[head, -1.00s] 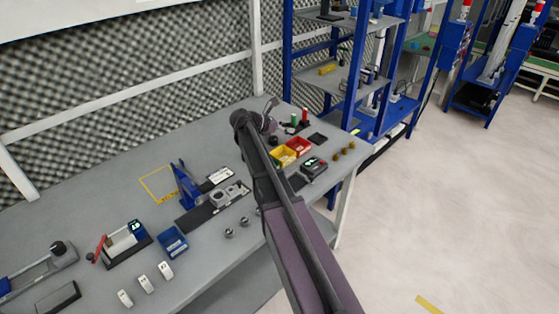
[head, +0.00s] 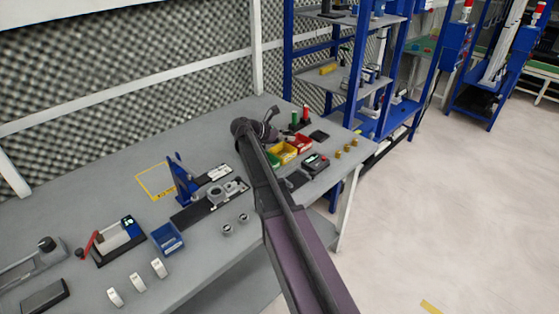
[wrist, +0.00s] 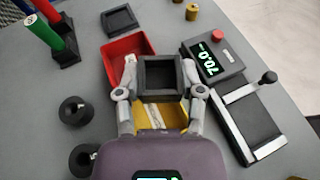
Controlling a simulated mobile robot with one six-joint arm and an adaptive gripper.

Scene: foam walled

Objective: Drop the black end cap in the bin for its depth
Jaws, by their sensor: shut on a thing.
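The black end cap (wrist: 160,90) is square, with a raised rim and a hollow face. It shows between the fingers of my gripper (wrist: 159,68) in the wrist view, and the gripper is shut on it. In the head view my gripper (head: 268,130) is above the bins, and the cap cannot be made out. The yellow bin (wrist: 153,117) is partly hidden below the cap and fingers. The red bin (wrist: 112,48) lies just beyond, to the left. In the head view the yellow bin (head: 283,153), red bin (head: 301,144) and part of a green bin (head: 272,161) stand in a row.
A gauge with a lit green display (wrist: 211,60) and a slide (wrist: 250,122) lie right of the bins. Red and green cylinders on a black stand (wrist: 66,53) rise at left, near black round pieces (wrist: 75,109). A black square tray (wrist: 120,20) lies beyond the red bin.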

